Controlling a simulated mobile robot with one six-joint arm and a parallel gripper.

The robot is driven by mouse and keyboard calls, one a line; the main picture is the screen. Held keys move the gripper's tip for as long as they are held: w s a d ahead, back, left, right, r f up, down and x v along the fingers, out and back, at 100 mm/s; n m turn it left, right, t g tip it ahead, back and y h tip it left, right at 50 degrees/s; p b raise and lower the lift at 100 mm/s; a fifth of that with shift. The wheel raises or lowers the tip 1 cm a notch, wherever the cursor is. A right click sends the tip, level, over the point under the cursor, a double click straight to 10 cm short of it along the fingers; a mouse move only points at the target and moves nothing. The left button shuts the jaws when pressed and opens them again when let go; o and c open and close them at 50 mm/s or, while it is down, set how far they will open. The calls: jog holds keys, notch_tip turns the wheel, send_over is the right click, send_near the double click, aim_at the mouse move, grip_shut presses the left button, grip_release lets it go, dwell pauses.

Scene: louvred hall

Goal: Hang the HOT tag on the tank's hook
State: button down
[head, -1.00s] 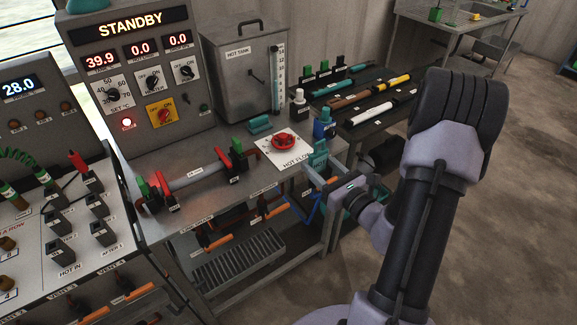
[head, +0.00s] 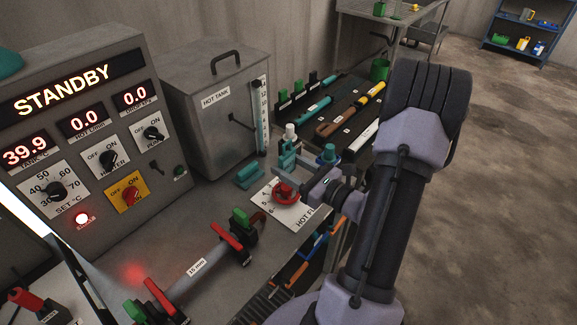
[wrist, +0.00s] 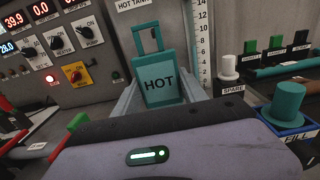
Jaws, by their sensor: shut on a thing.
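The teal HOT tag (wrist: 160,88) stands upright between the fingers of my gripper (wrist: 160,97), with its square loop on top. In the head view the tag (head: 287,150) and my gripper (head: 290,170) are above the bench, in front of and to the right of the grey HOT TANK (head: 205,125). The gripper is shut on the tag, clear of the tank. A dark hook (head: 240,121) sticks out from the tank's front in the head view.
A red valve knob (head: 285,193) on the HOT FLOW card is just below my gripper. A teal block (head: 250,176) lies by the tank's foot. The control panel (head: 75,125) stands left.

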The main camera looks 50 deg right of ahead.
jog(key=shift+w+r, duration=0.15)
jog(key=shift+w, duration=0.15)
jog(key=w+p, duration=0.1)
jog(key=w, duration=0.6)
jog(key=shift+a, duration=0.3)
jog(key=shift+w+a+p, duration=0.15)
jog(key=shift+w+p, duration=0.15)
jog(key=shift+w, duration=1.6)
jog(key=shift+w+a+p, duration=0.15)
jog(key=shift+w+p, duration=0.1)
jog(key=shift+w, duration=1.65)
jog(key=shift+f+b, duration=0.75)
jog(key=shift+f, duration=0.1)
jog(key=c, duration=0.6)
grip_release()
